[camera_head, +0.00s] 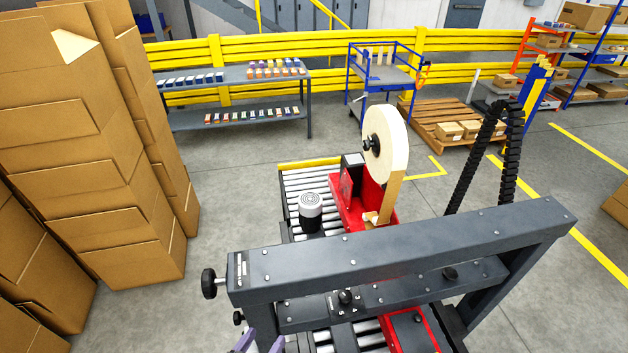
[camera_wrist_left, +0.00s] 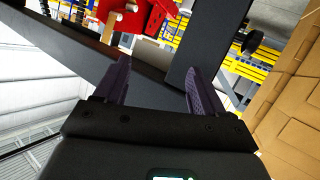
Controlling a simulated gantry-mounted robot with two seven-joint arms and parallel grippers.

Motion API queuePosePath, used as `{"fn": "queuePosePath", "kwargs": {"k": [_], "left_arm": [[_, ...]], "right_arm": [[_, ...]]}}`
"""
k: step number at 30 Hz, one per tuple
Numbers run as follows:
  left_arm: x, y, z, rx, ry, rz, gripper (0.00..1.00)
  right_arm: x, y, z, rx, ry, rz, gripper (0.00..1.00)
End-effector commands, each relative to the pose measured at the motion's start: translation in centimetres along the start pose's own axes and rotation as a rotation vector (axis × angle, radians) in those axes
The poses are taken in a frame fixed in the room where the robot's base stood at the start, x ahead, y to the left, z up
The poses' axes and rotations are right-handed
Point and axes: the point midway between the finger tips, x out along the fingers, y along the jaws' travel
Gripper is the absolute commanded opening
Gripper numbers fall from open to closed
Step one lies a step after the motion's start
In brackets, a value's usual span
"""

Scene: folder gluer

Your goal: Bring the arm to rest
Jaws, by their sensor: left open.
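My left gripper (camera_head: 258,343) shows at the bottom edge of the head view, just below the dark grey crossbeam of the machine. Only its purple fingertips are in frame there. In the left wrist view the two purple fingers of my left gripper (camera_wrist_left: 160,82) stand apart with nothing between them. A dark beam (camera_wrist_left: 110,68) of the machine and its red part (camera_wrist_left: 140,14) lie beyond the fingers. My right gripper is not in either view.
The grey crossbeam (camera_head: 400,250) spans the front, with a black knob (camera_head: 209,283) at its left end. A tape roll (camera_head: 386,140) stands on the red unit behind it. Stacked cardboard (camera_head: 90,150) rises at the left. Open floor (camera_head: 235,200) lies between.

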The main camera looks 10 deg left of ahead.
Motion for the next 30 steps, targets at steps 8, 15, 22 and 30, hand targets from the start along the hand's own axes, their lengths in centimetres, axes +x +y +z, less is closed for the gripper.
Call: {"fn": "queuePosePath", "kwargs": {"k": [8, 15, 22, 30], "left_arm": [[-3.9, -0.8, -1.9, 0.013, -0.237, -0.064, 0.7], [-8.7, -1.8, 1.1, 0.133, -0.615, -0.097, 0.7], [-12.4, -2.3, 3.5, 0.229, -0.862, -0.095, 0.7], [-12.8, -2.4, 3.9, 0.238, -0.887, -0.094, 0.7]], "right_arm": [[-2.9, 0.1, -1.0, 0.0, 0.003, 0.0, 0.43], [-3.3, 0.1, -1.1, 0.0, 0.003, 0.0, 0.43], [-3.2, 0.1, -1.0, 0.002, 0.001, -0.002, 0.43], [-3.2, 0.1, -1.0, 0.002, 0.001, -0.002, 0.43]]}}
